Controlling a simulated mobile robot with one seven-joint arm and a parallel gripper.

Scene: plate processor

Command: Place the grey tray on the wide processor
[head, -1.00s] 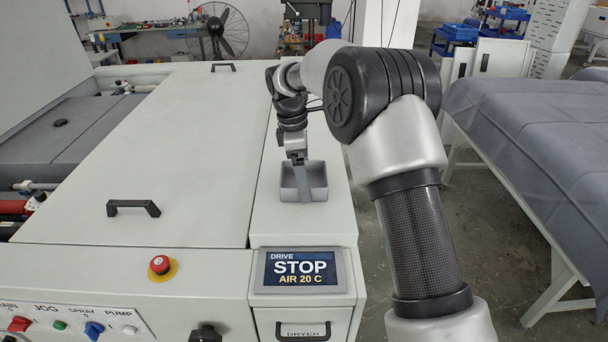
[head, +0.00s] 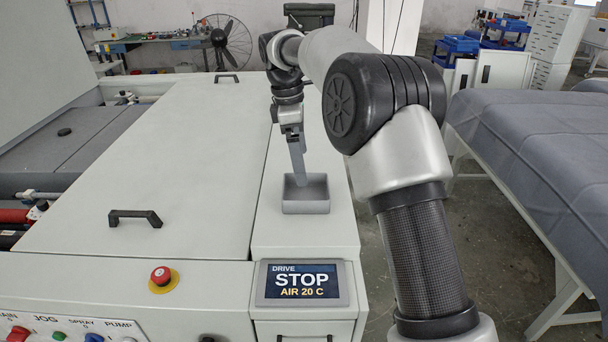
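The grey tray (head: 306,207), a small open box, sits upright on the narrow pale top strip at the right of the wide processor (head: 150,160), behind the display. My gripper (head: 299,181) points down over the tray. Its finger tip shows above the tray's front wall, against the inside of the tray. The finger no longer overlaps the front wall. I see the fingers edge-on as one strip, so their opening is hidden. The tray looks empty.
A display reading STOP (head: 304,282) and a red emergency button (head: 161,275) are at the front. A black handle (head: 135,218) stands up from the large lid. A cloth-covered table (head: 540,160) is at the right, across a floor gap.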

